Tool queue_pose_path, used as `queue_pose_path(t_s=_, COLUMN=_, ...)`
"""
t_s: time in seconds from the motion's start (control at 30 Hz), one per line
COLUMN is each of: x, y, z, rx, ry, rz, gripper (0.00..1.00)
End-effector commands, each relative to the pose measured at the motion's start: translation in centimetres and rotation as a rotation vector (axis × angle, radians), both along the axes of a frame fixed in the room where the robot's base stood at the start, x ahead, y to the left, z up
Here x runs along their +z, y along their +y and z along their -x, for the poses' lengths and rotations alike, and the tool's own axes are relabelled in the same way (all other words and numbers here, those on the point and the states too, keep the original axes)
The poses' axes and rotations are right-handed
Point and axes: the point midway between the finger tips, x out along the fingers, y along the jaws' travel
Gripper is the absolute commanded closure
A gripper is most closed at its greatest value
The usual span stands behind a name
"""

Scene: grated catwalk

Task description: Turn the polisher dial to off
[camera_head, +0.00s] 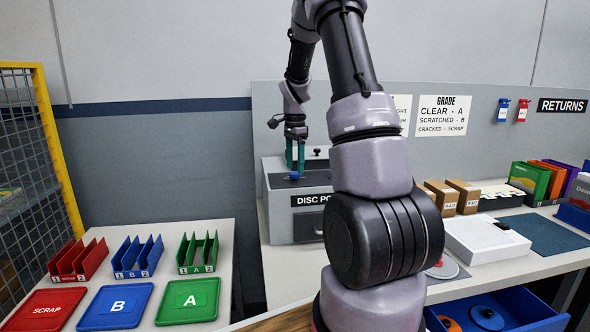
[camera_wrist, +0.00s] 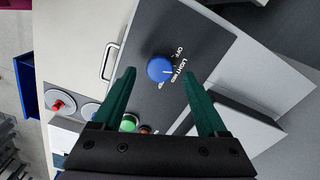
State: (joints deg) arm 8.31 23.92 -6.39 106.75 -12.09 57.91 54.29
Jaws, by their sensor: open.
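The disc polisher (camera_head: 293,222) is a grey box with a dark top on the bench, left of centre. Its blue dial (camera_head: 295,176) sits on that top; it also shows in the wrist view (camera_wrist: 160,69). OFF, LIGHT, MED and a partly hidden label run beside the dial. A white mark seems to face the lower-right side, toward the labels past LIGHT; the exact setting is hard to read. My gripper (camera_head: 296,167), with green fingers, is open and points down just above the dial. In the wrist view the dial lies between the fingertips (camera_wrist: 159,72), with gaps both sides.
A green button (camera_wrist: 129,123) is near the left finger. A metal handle (camera_wrist: 110,62) is beside the panel. A white box (camera_head: 487,240), cardboard boxes (camera_head: 463,196) and an open blue drawer (camera_head: 500,312) are right. Coloured trays (camera_head: 115,306) and racks are left.

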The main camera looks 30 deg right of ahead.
Motion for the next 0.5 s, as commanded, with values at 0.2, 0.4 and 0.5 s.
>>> queue_pose_path(t_s=0.2, x=-1.8, y=0.0, z=0.0, rx=0.001, ry=0.000, rz=0.000, gripper=0.24)
queue_pose_path(t_s=0.4, x=-2.0, y=0.0, z=0.0, rx=0.001, ry=-0.001, rz=0.000, gripper=0.24)
queue_pose_path(t_s=0.5, x=-2.0, y=0.0, z=0.0, rx=0.001, ry=-0.001, rz=0.000, gripper=0.28)
